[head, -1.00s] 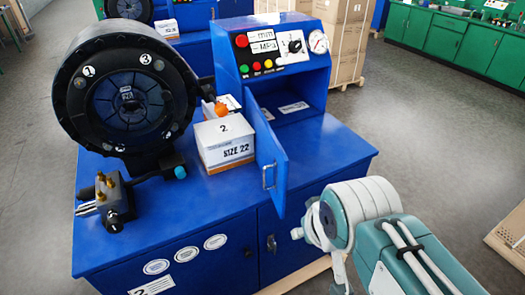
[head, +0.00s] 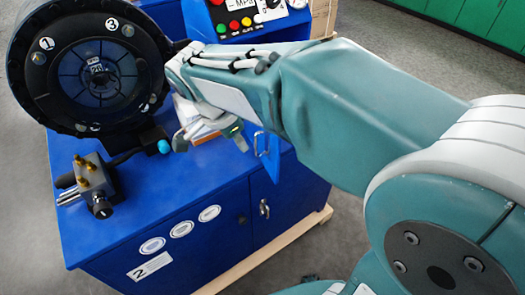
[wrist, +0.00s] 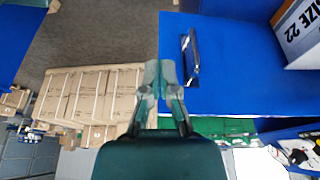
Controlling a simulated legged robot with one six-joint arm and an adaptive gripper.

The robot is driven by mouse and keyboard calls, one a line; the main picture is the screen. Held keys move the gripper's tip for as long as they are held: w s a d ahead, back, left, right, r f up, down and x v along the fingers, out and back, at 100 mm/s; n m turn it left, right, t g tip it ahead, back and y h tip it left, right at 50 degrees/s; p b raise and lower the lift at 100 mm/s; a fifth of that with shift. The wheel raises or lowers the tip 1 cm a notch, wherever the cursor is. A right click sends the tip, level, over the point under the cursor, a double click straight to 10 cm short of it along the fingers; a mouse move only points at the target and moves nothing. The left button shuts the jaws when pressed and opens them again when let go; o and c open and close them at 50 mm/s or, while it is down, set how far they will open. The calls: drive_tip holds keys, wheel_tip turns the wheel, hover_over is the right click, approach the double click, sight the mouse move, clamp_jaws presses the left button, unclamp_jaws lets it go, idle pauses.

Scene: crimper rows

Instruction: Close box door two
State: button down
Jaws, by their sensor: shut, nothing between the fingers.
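The blue box door (head: 270,168) stands open beside the compartment of machine two, mostly hidden behind my arm in the head view. Its metal handle (head: 262,147) shows just below my arm. In the wrist view, the blue door (wrist: 235,70) fills the right of centre, with its handle (wrist: 190,57) near the left edge. My gripper (wrist: 160,72) is shut and empty, with its fingertips just left of the handle in the picture. I cannot tell whether they touch the door. The compartment is hidden behind my arm.
The SIZE 22 carton (wrist: 299,30) stands near the door on the blue machine top (head: 190,190). The round black crimper head (head: 90,70) is at the left, close to my wrist. A brass-fitted valve block (head: 90,180) sits at front left. Pallet cartons (wrist: 90,95) stand beyond.

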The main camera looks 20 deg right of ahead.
drive_tip(key=w+a+m, duration=0.2)
approach(274, 167)
wheel_tip(274, 167, down, 5)
drive_tip(key=a, duration=0.3)
drive_tip(key=shift+h, duration=0.3)
drive_tip(key=shift+w+d, duration=0.15)
drive_tip(key=shift+d, duration=0.95)
drive_tip(key=shift+w+d, duration=0.2)
drive_tip(key=shift+d, duration=0.9)
